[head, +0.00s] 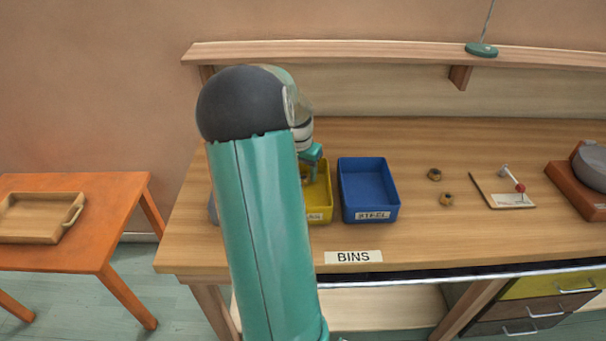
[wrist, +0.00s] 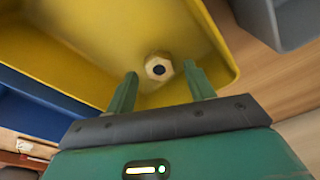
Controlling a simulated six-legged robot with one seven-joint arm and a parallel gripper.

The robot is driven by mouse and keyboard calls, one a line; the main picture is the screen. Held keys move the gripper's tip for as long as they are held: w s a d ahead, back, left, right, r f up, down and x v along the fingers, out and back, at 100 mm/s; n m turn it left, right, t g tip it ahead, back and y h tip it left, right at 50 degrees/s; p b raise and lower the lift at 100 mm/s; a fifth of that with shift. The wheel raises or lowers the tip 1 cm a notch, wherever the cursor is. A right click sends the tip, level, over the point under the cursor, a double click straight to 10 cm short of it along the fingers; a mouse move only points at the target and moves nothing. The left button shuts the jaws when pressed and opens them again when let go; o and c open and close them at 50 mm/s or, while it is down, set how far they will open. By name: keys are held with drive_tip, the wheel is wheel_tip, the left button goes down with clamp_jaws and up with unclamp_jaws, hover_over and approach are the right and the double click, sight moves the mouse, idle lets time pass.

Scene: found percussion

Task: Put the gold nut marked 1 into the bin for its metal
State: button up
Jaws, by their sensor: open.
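The yellow bin (head: 322,200) stands on the bench, partly hidden by my arm in the head view; its label is mostly covered. In the wrist view, the yellow bin (wrist: 75,25) fills much of the picture. A gold hex nut (wrist: 158,67) with a dark hole shows inside the bin's outline; I cannot read a mark on it or tell whether it rests on the bin floor. My gripper (wrist: 160,72) is open over the bin, its fingers apart on either side of the nut in the picture, with clear gaps.
The blue bin (head: 368,187) labelled STEEL stands right of the yellow one. A grey bin (wrist: 302,18) is on the other side. Two small nuts (head: 435,174) (head: 446,199) lie on the bench, near a white board with a red-tipped lever (head: 500,190). The bench's front middle is clear.

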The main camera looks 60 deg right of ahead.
wheel_tip(320, 180, up, 10)
drive_tip(key=a, duration=0.1)
drive_tip(key=shift+r, duration=0.2)
drive_tip(key=shift+a, duration=0.15)
drive_tip(key=w+a+r+n+t, duration=0.1)
drive_tip(key=w+a+r+n, duration=0.15)
drive_tip(key=a, duration=0.65)
drive_tip(key=w+a+r+n+t, duration=0.1)
drive_tip(key=w+a+r+n, duration=0.2)
drive_tip(key=a, duration=0.6)
drive_tip(key=w+a+r+n+t, duration=0.1)
drive_tip(key=w+a+r+n, duration=0.15)
drive_tip(key=w+a, duration=0.45)
drive_tip(key=s+a+n+t, duration=0.1)
drive_tip(key=s+a+n, duration=0.2)
drive_tip(key=a, duration=0.5)
drive_tip(key=s+a+f+n+t+y, duration=0.1)
drive_tip(key=s+a+n, duration=0.2)
drive_tip(key=a, duration=0.5)
drive_tip(key=s+a+n, duration=0.3)
drive_tip(key=a+n, duration=0.1)
drive_tip(key=a, duration=0.4)
drive_tip(key=shift+s+a+f+n+t, duration=0.2)
drive_tip(key=shift+s+n+t, duration=0.1)
drive_tip(key=shift+s+t, duration=0.1)
